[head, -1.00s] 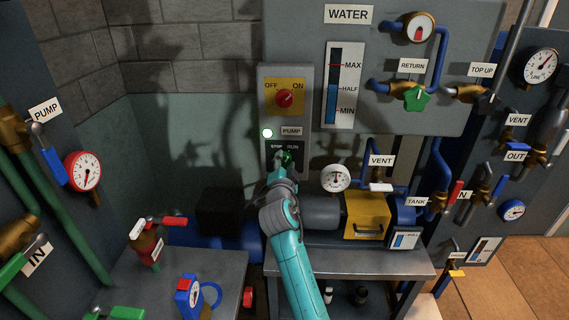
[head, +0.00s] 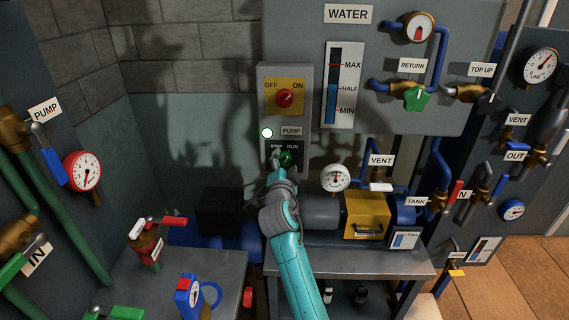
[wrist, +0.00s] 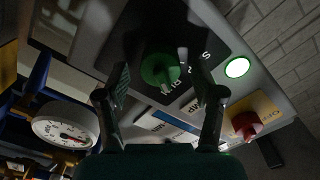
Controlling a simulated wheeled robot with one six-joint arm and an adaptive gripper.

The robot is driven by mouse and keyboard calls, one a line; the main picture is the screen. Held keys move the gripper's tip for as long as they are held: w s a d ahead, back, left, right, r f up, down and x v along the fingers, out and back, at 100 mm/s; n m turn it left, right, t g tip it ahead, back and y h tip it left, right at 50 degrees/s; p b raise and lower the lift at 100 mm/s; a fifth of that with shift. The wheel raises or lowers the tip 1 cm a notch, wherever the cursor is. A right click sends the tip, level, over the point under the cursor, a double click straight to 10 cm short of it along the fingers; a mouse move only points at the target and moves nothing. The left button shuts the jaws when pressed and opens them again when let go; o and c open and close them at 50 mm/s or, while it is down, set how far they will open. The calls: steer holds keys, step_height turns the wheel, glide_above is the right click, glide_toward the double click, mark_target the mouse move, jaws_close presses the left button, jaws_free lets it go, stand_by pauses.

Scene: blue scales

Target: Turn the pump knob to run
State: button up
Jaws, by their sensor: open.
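The green pump knob (head: 287,158) sits on a black plate marked STOP and RUN, below the PUMP label (head: 291,131) on the grey panel. In the wrist view the round green knob (wrist: 161,69) lies between my two fingers, with a gap on each side. My gripper (wrist: 163,88) is open. In the head view my gripper (head: 279,165) is in front of the plate and covers part of it. The knob's exact pointing direction is hard to tell.
Above is a red OFF/ON switch (head: 284,98) on a yellow plate. A lit white lamp (head: 267,133) is at the panel's left. A white gauge (head: 336,177) and a yellow box (head: 367,214) stand right of my arm.

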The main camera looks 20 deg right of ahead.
steer(key=v, duration=1.1)
steer(key=shift+s, duration=0.3)
steer(key=shift+a, duration=0.1)
steer(key=s+d+f+n+g+y, duration=0.1)
steer(key=s+f+n+y, duration=0.3)
steer(key=s+f, duration=0.8)
steer(key=s+d+f+n+y, duration=0.1)
steer(key=s+f+n, duration=0.4)
steer(key=s+f, duration=0.7)
steer(key=s+d+r+n, duration=0.1)
steer(key=s+r+n, duration=0.1)
steer(key=s, duration=1.3)
steer(key=s+r+n+g, duration=0.1)
steer(key=s+r, duration=0.4)
steer(key=s, duration=1.1)
steer(key=shift+d+r+n+y, duration=0.25)
steer(key=shift+d+n+y, duration=0.1)
steer(key=shift+n, duration=0.45)
